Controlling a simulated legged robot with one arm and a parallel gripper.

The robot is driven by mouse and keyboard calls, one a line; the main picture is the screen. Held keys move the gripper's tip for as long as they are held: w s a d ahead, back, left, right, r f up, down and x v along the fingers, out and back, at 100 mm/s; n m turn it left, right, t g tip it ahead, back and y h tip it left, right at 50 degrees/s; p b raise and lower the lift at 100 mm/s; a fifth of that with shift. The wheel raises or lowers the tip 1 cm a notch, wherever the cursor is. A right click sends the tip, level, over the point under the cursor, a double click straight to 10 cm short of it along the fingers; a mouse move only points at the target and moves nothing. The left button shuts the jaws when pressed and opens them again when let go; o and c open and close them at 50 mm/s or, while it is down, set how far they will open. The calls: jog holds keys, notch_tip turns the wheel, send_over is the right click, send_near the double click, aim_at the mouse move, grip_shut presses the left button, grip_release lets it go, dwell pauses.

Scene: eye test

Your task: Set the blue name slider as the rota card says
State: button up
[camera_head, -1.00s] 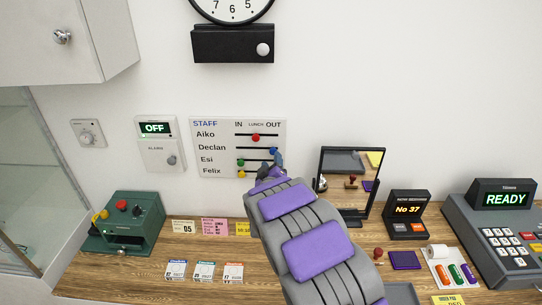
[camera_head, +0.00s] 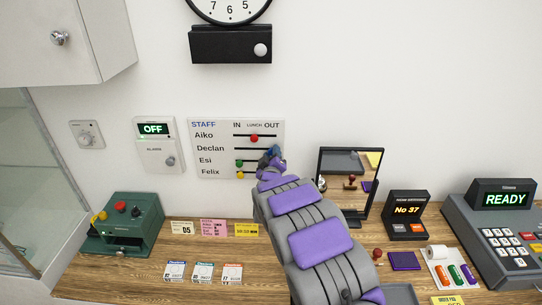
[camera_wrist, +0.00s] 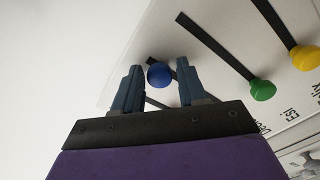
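The staff board (camera_head: 209,155) hangs on the wall with rows Aiko, Declan, Esi and Felix, and columns IN, LUNCH and OUT. The blue slider knob (camera_wrist: 159,75) is in the wrist view, between my gripper's two fingers. My gripper (camera_wrist: 158,80) is open around it, with a small gap at each side; contact is not clear. In the head view my gripper (camera_head: 271,158) covers the OUT end of the Declan and Esi rows. Cards lie on the counter: a pink one (camera_head: 213,228) has several lines, too small to read. I cannot tell which is the rota card.
The red knob (camera_head: 254,138) is at LUNCH on Aiko's row. The green knob (camera_wrist: 262,90) and yellow knob (camera_wrist: 305,57) are at the IN side of the lower rows. A mirror (camera_head: 320,165) stands right of my arm. A green box (camera_head: 150,215) stands at left.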

aim_at(238, 149)
jog(key=shift+a, duration=0.1)
grip_shut()
jog(key=a+p, duration=0.7)
jog(key=a, duration=0.5)
jog(key=shift+s+a, duration=0.1)
